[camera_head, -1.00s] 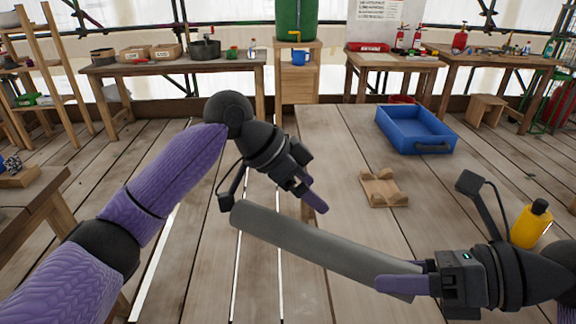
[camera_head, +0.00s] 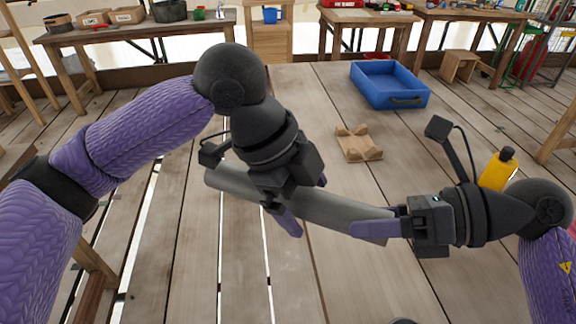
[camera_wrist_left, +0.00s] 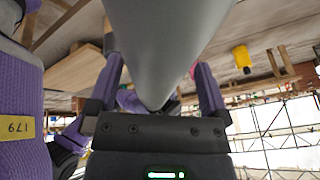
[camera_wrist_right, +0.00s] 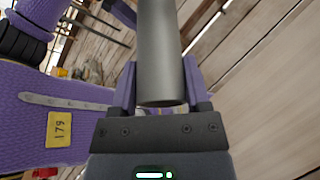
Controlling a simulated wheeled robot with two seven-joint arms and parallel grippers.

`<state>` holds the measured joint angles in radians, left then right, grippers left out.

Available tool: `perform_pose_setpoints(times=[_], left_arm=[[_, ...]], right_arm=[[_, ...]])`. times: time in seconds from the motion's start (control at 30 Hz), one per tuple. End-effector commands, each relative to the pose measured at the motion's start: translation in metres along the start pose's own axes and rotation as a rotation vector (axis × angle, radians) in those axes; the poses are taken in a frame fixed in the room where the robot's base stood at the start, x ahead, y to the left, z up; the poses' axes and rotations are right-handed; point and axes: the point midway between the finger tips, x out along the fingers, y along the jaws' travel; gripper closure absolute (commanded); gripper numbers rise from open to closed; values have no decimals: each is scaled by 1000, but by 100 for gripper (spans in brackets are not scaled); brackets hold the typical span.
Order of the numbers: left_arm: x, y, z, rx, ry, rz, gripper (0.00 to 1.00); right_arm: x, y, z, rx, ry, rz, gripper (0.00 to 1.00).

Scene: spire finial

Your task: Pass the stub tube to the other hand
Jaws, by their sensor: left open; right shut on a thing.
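The stub tube (camera_head: 335,210), a long grey cylinder, is held in the air, running from left to lower right in the head view. My right gripper (camera_head: 370,229) is shut on its right end; the right wrist view shows the tube (camera_wrist_right: 160,55) between both fingers. My left gripper (camera_head: 305,202) is over the tube's middle, its fingers on either side. In the left wrist view the tube (camera_wrist_left: 165,40) lies between the spread fingers, with gaps beside it. The left hand hides part of the tube in the head view.
A wooden cradle (camera_head: 358,143) and an open blue tray (camera_head: 390,88) are on the plank table behind the tube. A yellow bottle (camera_head: 497,171) stands beside my right arm. Bare planks lie in the front middle. Benches line the back.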

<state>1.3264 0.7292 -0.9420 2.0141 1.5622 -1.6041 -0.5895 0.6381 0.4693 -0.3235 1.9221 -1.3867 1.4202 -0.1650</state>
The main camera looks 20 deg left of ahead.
Motion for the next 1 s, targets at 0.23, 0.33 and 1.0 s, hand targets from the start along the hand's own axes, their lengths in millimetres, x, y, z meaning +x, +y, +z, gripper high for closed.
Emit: perform_pose_setpoints(times=[0.23,0.33,1.0], left_arm=[[3,0,0,0,1,-1,0],[3,0,0,0,1,-1,13],[2,-1,0,-1,1,-5,100]], right_arm=[[0,0,0,-1,-1,0,100],[0,0,0,-1,-1,0,100],[1,1,0,-1,3,5,7]])
